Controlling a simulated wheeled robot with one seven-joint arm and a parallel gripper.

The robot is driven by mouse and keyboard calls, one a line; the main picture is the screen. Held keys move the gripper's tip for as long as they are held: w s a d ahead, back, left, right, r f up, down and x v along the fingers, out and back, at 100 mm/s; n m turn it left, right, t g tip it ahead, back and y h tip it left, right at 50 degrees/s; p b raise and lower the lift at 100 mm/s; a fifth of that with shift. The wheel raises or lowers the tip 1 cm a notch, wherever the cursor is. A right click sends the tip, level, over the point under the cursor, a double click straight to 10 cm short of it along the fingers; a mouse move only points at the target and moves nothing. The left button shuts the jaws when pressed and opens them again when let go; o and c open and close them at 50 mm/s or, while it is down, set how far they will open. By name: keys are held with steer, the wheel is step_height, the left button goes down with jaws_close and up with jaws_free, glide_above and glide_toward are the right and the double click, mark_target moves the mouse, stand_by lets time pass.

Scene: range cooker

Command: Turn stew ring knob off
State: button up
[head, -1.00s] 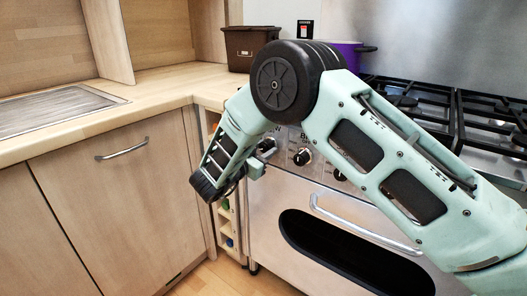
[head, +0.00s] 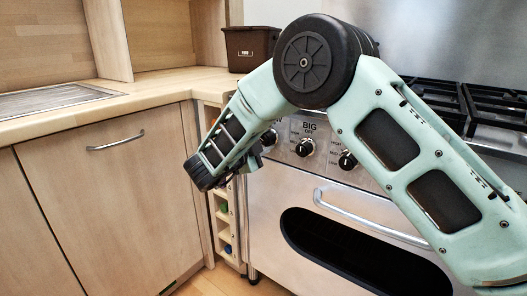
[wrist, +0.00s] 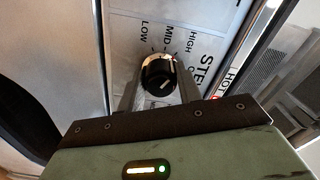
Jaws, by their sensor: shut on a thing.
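The stew ring knob (wrist: 158,74) is a round black knob with a silver base on the cooker's front panel. In the wrist view it sits between the two fingers of my gripper (wrist: 160,84), which is shut on it. LOW, MID and HIGH are printed around it, with part of the word STEW beside it. A pale line marks its face, but I cannot tell which setting it points to. In the head view my gripper (head: 257,152) is at the left end of the panel, with the knob (head: 269,137) partly hidden beside it.
Other black knobs, one under the word BIG (head: 305,147) and another (head: 347,160), stand to the right. The oven door handle (head: 365,215) runs below them. Black pan supports (head: 440,97) top the cooker. A wooden cabinet (head: 105,205) and counter (head: 150,88) are left.

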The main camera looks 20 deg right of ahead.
steer(key=m+b, duration=0.3)
steer(key=b, duration=0.1)
steer(key=shift+d+f+m, duration=0.1)
steer(key=shift+f+m, duration=0.2)
steer(key=shift+m, duration=0.1)
steer(key=m+b, duration=0.3)
steer(key=b, duration=0.2)
steer(key=shift+m, duration=0.3)
steer(key=m+b, duration=0.3)
steer(key=b, duration=0.2)
steer(key=shift+r, duration=0.1)
steer(key=m+b, duration=0.2)
steer(key=b, duration=0.1)
steer(key=shift+r, duration=0.25)
steer(key=o, duration=1)
